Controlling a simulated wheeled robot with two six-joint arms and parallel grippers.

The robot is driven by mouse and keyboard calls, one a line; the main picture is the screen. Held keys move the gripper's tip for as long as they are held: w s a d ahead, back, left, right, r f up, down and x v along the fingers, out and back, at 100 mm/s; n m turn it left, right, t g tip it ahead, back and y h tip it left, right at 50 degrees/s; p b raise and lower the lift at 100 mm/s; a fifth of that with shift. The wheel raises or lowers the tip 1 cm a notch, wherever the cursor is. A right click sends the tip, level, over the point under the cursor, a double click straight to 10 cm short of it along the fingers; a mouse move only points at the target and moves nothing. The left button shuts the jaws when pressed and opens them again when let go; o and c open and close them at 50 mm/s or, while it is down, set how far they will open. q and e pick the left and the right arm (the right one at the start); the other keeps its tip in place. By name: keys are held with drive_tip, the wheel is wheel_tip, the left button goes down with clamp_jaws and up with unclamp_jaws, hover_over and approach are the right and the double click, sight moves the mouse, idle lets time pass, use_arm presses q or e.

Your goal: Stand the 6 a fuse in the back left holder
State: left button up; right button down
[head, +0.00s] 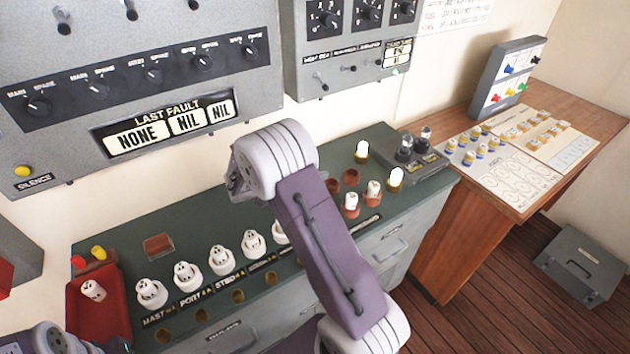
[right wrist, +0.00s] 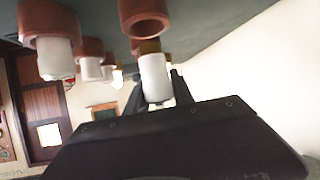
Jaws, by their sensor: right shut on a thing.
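My right gripper (right wrist: 156,92) is shut on a white fuse (right wrist: 156,75), which fits the 6 A fuse, though no marking is readable. The fuse's brass end points at a red-brown holder, at or just by its mouth; I cannot tell whether it is inside. A nearer red-brown holder (right wrist: 145,14) looks empty. In the head view my arm hides the right jaws and the held fuse. Red-brown holders (head: 350,177) stand on the green cabinet top (head: 185,215); two front ones hold white fuses (head: 373,188). My left arm shows only at the bottom left corner; its jaws are unclear.
A red tray (head: 112,315) with a white fuse-like piece (head: 92,290) stands at the left. Several white round sockets (head: 187,275) line the cabinet front. A grey switch box (head: 415,160) stands at the right rear. Wall panels (head: 150,75) rise behind.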

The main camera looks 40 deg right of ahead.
wheel_tip(320, 180, down, 4)
drive_tip(key=shift+r+p, duration=0.1)
drive_tip(key=shift+p, duration=0.2)
drive_tip(key=shift+f+b, duration=0.4)
drive_tip(key=shift+b, duration=0.35)
drive_tip(key=c, duration=1.1)
unclamp_jaws()
drive_tip(key=shift+r, duration=0.1)
drive_tip(key=shift+a+r+p, duration=0.45)
drive_tip(key=shift+r+p, duration=0.05)
drive_tip(key=shift+p, duration=0.2)
drive_tip(key=shift+b+v, duration=1.15)
drive_tip(key=shift+v, duration=4.45)
